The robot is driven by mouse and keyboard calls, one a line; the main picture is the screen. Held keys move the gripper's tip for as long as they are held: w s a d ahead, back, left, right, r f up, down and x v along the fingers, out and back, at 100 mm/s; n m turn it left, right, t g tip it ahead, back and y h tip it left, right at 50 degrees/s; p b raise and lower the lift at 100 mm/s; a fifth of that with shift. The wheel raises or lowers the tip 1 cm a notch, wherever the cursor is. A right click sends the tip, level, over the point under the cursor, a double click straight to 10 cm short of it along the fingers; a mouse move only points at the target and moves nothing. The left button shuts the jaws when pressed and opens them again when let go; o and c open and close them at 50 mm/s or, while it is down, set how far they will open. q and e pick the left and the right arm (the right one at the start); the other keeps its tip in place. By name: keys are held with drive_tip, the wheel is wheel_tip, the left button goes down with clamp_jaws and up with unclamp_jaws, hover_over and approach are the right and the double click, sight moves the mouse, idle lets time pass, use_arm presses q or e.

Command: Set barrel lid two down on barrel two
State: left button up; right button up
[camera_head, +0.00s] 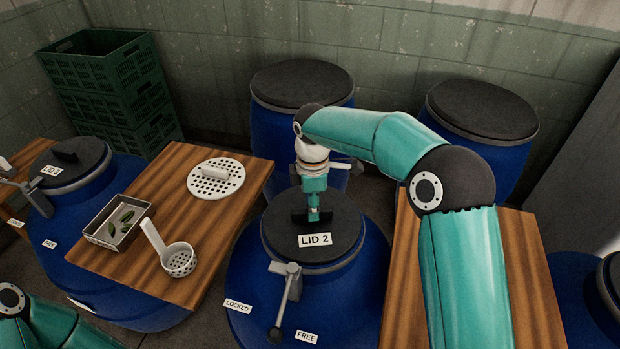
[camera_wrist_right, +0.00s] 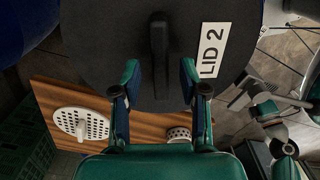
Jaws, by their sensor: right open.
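Barrel two (camera_head: 252,275) is the blue drum in the middle of the head view. The black barrel lid two (camera_head: 340,228), labelled LID 2, lies on its top and looks level; whether it is fully seated I cannot tell. My right gripper (camera_head: 313,213) points down over the lid's middle. In the right wrist view its open fingers (camera_wrist_right: 160,82) stand on either side of the lid's black bar handle (camera_wrist_right: 158,45), with a gap on both sides. My left gripper is out of view; only part of its arm shows at lower left.
A grey lever (camera_head: 289,297) hangs on barrel two's front, near the LOCKED (camera_head: 237,305) and FREE (camera_head: 306,337) labels. A wooden table (camera_head: 185,235) at left holds a tray (camera_head: 92,231), ladle (camera_head: 178,260) and skimmer (camera_head: 216,187). Other lidded barrels stand around.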

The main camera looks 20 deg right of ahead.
wheel_tip(320, 180, up, 11)
idle(0.3)
drive_tip(key=shift+f, duration=0.1)
